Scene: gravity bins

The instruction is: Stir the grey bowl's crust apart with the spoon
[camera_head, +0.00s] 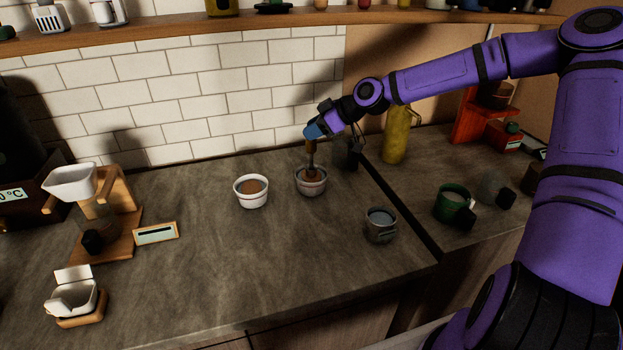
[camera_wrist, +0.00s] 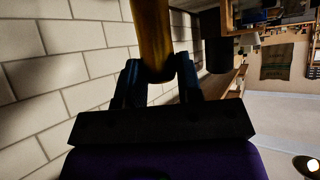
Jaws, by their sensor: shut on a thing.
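The grey bowl (camera_head: 312,186) stands on the counter with brown contents inside. The spoon (camera_head: 311,153) is upright, its lower end down in the grey bowl. My gripper (camera_head: 314,133) is above the bowl and shut on the spoon's handle. In the wrist view the blue fingers of my gripper (camera_wrist: 158,78) clasp the thick brown-yellow handle of the spoon (camera_wrist: 152,35). The spoon's tip is hidden in the bowl, and the state of the crust is too small to tell.
A white bowl (camera_head: 251,197) with brown contents stands to the left. A grey cup (camera_head: 380,230) stands to the front right. A yellow bottle (camera_head: 396,135) and a green mug (camera_head: 452,203) are further right. The front middle of the counter (camera_head: 250,280) is clear.

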